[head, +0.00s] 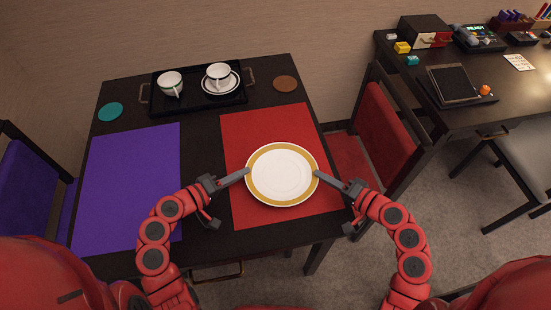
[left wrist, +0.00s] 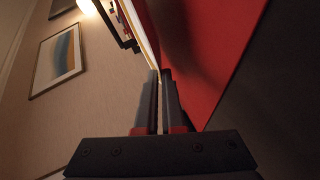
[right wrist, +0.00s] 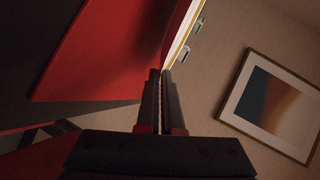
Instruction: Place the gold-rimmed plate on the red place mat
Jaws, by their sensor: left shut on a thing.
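The gold-rimmed plate (head: 282,174) is white with a gold band and appears over the red place mat (head: 240,128), toward its right side. I cannot tell from the head view whether it touches the mat. My left gripper (head: 247,172) is shut on the plate's left rim. My right gripper (head: 317,174) is at the plate's right rim, its fingers close together around the edge. In the left wrist view the plate's edge (left wrist: 153,60) runs between the fingers. In the right wrist view the plate's edge (right wrist: 177,45) also meets the fingertips, with the red mat (right wrist: 100,60) beside it.
A purple mat (head: 128,185) covers the table's left side. A black tray (head: 200,101) with two white cups stands at the back. A teal coaster (head: 110,112) and a brown coaster (head: 286,84) lie beside it. A red chair (head: 385,130) stands right of the table.

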